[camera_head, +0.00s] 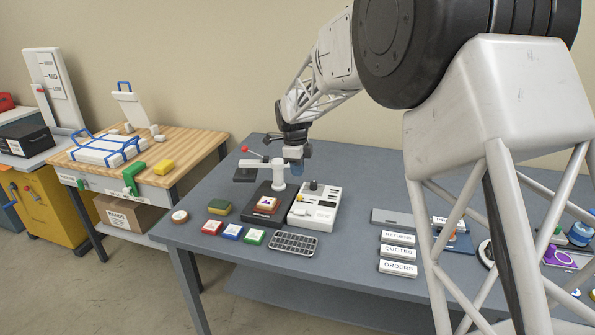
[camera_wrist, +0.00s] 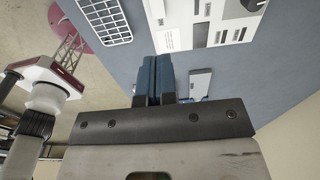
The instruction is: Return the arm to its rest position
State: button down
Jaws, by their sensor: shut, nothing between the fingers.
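My gripper (camera_head: 296,165) hangs from my white arm over the back of the grey table (camera_head: 350,213), just behind the white and black device in the head view. Its two blue fingers are closed together and hold nothing; they show side by side in the wrist view (camera_wrist: 156,80). The head view shows the fingers small and partly merged with the things behind and below them.
Near the gripper stand a lever press (camera_head: 279,175) with a red knob and a white control box (camera_head: 315,206). A wire rack (camera_head: 293,243), coloured pads and labelled blocks (camera_head: 398,252) lie in front. A wooden-topped bench (camera_head: 185,150) stands left. Bare table lies between box and blocks.

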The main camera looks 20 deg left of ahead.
jog(key=shift+d, duration=0.1)
jog(key=s+d+r+n, duration=0.35)
jog(key=s+d, duration=0.25)
jog(key=d, duration=0.3)
jog(key=s+d+r+n+t, duration=0.1)
jog(key=s+d+r+n, duration=0.1)
jog(key=s+d+r, duration=0.55)
jog(key=s+d+r+n, duration=0.2)
jog(key=s+d+n, duration=0.15)
jog(key=d, duration=0.65)
jog(key=s+d+f+n, duration=0.1)
jog(key=s+d+n, duration=0.2)
jog(key=s, duration=0.7)
jog(key=s+d+f+n+t, duration=0.1)
jog(key=s+d+f+n, duration=0.1)
jog(key=s+d, duration=0.5)
jog(key=s+d+f+n, duration=0.1)
jog(key=s+d+n, duration=0.2)
jog(key=s, duration=1)
jog(key=d, duration=0.3)
jog(key=shift+s+f+n+t+y, duration=0.15)
jog(key=shift+f+n+t+y, duration=0.15)
jog(key=shift+n+y, duration=0.1)
jog(key=shift+d, duration=0.1)
